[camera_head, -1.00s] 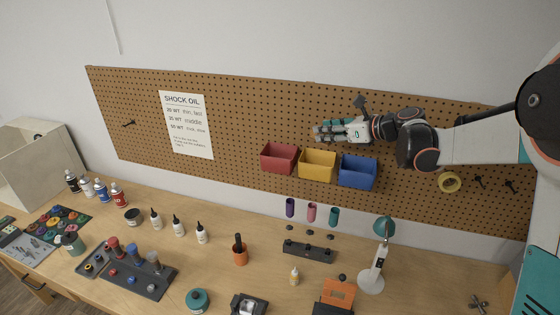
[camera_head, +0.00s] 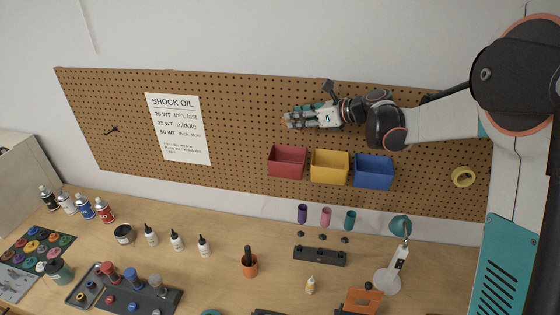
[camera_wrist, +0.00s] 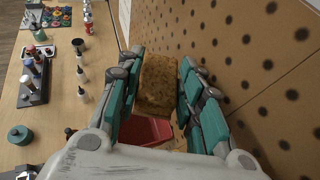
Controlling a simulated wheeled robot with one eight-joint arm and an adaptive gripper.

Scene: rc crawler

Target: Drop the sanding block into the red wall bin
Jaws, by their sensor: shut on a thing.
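The sanding block (camera_wrist: 158,84) is a rough tan-brown block between my fingers in the wrist view. My gripper (camera_wrist: 157,88) is shut on it; in the head view my gripper (camera_head: 290,119) points left, in front of the pegboard and above the wall bins. The block is hard to make out in the head view. The red wall bin (camera_head: 287,162) hangs on the pegboard, leftmost of three bins, below my gripper's fingers. In the wrist view the red bin (camera_wrist: 146,131) shows beyond the block, partly hidden by it and my gripper.
A yellow bin (camera_head: 330,168) and a blue bin (camera_head: 374,172) hang right of the red one. The pegboard (camera_head: 240,110) stands close behind my gripper. A paper sign (camera_head: 180,130) hangs left.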

